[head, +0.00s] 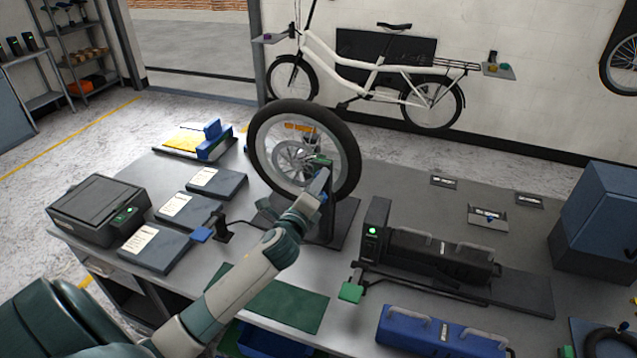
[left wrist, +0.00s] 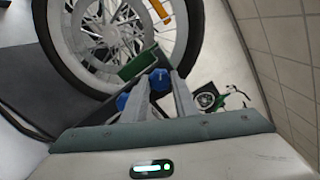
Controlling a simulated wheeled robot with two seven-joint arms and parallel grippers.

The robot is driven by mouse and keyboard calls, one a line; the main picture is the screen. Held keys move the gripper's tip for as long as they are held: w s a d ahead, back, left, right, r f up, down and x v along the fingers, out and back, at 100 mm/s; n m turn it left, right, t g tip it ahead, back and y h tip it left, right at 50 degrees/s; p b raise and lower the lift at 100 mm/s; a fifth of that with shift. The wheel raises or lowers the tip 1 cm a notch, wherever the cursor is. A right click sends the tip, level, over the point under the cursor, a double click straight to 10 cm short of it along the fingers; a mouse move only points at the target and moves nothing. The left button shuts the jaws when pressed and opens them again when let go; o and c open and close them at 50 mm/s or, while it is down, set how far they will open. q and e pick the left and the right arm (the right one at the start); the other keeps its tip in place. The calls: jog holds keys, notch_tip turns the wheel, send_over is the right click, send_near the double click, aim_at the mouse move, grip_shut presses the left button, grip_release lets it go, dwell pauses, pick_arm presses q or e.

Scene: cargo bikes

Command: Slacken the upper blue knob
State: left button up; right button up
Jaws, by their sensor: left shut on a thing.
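The bike wheel (head: 262,150) stands upright in a dark stand (head: 345,222) on the bench. A green piece (head: 318,160) sits near its hub; it also shows in the left wrist view (left wrist: 138,63). My left gripper (head: 322,178) reaches to the hub side of the wheel. In the left wrist view its fingers (left wrist: 160,86) are shut on a blue knob (left wrist: 160,78) next to the green piece, which looks like the upper one. A second blue knob (left wrist: 125,101) is beside the left finger; a blue bit (head: 323,197) shows below the gripper in the head view. My right gripper is not in view.
Dark flat cases (head: 170,207) and a black box (head: 98,207) lie left of the wheel. A black clamp unit (head: 440,262) and a blue case (head: 440,335) lie to the right. A green mat (head: 275,300) lies in front.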

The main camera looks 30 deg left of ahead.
pick_arm(q)
jog(key=n, duration=1.3)
jog(key=shift+n+p, duration=0.35)
jog(key=shift+n, duration=0.05)
jog(key=o, duration=1.1)
jog(key=shift+c, duration=0.2)
